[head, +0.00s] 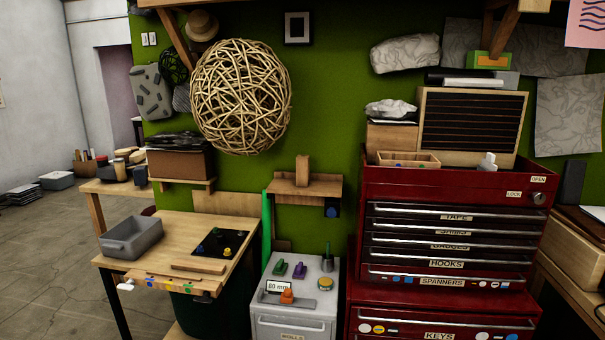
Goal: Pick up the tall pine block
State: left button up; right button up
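A tall pine block (302,170) stands upright on a small wooden wall shelf (283,187) near the middle of the head view. Its front looks plain light brown, and nothing covers it. Neither of my grippers shows in the head view.
Below the shelf is a grey cabinet (292,325) with small tools on top. A red tool chest (450,190) stands to the right. A wooden bench (180,225) with a grey bin (132,238) is at left. A large woven cane ball (240,97) hangs above left of the shelf.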

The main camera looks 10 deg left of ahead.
aim_at(302, 161)
jog(key=i+j+u, duration=0.3)
jog(key=i, duration=0.2)
jog(key=i+u, duration=0.25)
jog(key=i, duration=0.3)
